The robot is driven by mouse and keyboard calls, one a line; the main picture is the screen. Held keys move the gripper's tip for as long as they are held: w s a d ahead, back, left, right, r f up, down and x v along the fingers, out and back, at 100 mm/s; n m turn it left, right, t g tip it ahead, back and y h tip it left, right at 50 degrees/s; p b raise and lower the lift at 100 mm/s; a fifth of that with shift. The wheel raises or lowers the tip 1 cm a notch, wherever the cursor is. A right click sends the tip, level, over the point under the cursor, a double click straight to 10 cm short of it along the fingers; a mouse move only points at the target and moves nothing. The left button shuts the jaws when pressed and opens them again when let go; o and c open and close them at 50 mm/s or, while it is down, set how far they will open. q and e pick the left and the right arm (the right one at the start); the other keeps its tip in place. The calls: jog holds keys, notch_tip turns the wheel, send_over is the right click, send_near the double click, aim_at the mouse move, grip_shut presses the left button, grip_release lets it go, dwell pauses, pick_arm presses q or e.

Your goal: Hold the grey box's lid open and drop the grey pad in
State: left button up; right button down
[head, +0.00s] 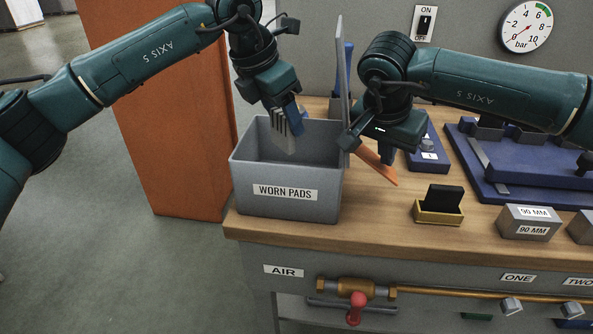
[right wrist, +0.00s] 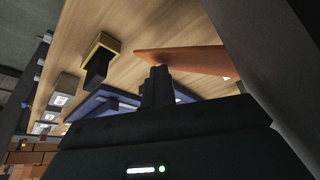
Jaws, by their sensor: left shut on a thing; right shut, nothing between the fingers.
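The grey box (head: 286,205), labelled WORN PADS, stands at the bench's left end. Its lid (head: 341,75) is open and stands upright, seen edge-on, at the box's right side. My left gripper (head: 287,117) is over the box's opening, shut on the grey pad (head: 283,140). The pad is grooved, tilted, and its lower end reaches below the rim. My right gripper (head: 387,156) is shut and empty, just right of the lid; its fingers (right wrist: 158,85) show dark in the right wrist view. I cannot tell whether it touches the lid.
A flat orange piece (head: 381,171) is beside my right gripper, also in the right wrist view (right wrist: 185,60). A yellow holder with a black block (head: 438,212), grey 90 MM blocks (head: 530,222) and blue fixtures (head: 520,185) stand to the right. An orange cabinet (head: 170,120) stands left.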

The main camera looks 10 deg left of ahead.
pick_arm(q)
jog(key=shift+f, duration=0.15)
jog(key=o, duration=1.1)
jog(key=v, duration=1.2)
jog(key=shift+s, duration=0.15)
